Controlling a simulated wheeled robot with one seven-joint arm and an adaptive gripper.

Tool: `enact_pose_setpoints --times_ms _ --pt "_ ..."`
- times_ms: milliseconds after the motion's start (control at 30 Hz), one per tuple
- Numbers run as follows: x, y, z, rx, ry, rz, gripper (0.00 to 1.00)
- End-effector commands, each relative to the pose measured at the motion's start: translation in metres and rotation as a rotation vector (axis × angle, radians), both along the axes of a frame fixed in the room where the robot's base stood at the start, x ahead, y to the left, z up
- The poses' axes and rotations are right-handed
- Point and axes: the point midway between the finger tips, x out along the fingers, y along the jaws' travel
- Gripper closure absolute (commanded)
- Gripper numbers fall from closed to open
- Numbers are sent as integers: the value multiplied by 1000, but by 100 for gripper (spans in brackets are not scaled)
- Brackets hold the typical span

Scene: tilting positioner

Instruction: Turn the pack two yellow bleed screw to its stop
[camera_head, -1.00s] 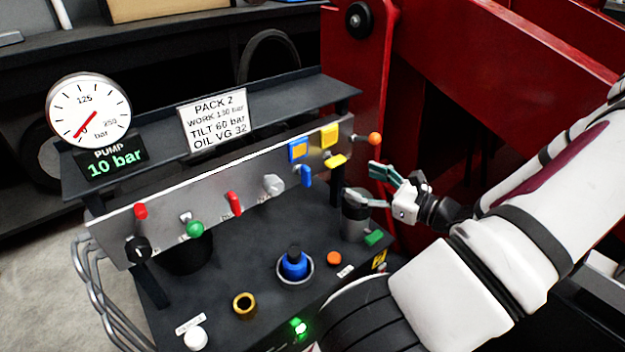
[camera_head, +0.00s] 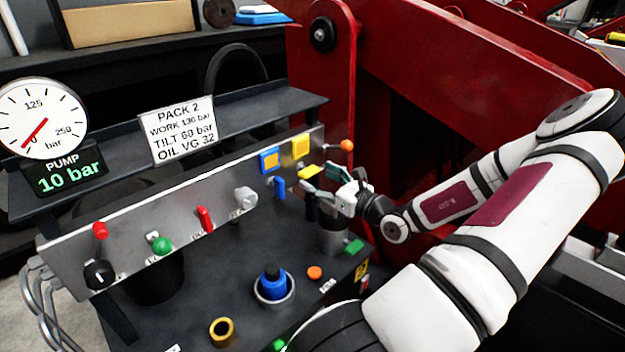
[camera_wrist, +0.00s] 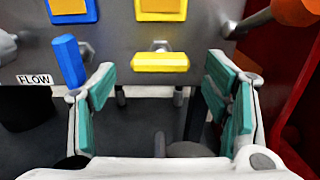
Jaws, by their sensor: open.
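The yellow bleed screw (camera_head: 309,171) is a small yellow bar handle low on the grey metal panel (camera_head: 222,205), below a yellow square plate (camera_head: 300,146). In the wrist view the bleed screw (camera_wrist: 160,62) lies level, near the middle. My gripper (camera_head: 320,180) is in front of the panel's right end. Its teal-padded fingers stand wide apart in the wrist view (camera_wrist: 158,88), one to each side of the bar and nearer the camera. Nothing is between the pads, and I see no contact with the screw.
A blue handle (camera_wrist: 69,60) hangs just left of my left finger, under a blue plate (camera_head: 269,159). An orange knob (camera_head: 347,145) is at the upper right. A grey cylinder (camera_head: 333,236) stands below my gripper. Red steelwork (camera_head: 330,75) rises behind.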

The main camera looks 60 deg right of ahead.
Motion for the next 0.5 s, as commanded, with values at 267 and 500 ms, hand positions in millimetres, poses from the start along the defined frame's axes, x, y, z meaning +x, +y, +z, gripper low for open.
enact_pose_setpoints --times_ms 267,500 --pt "25 -6 0 0 -1 0 30" --pt "26 -7 0 0 0 -1 30"
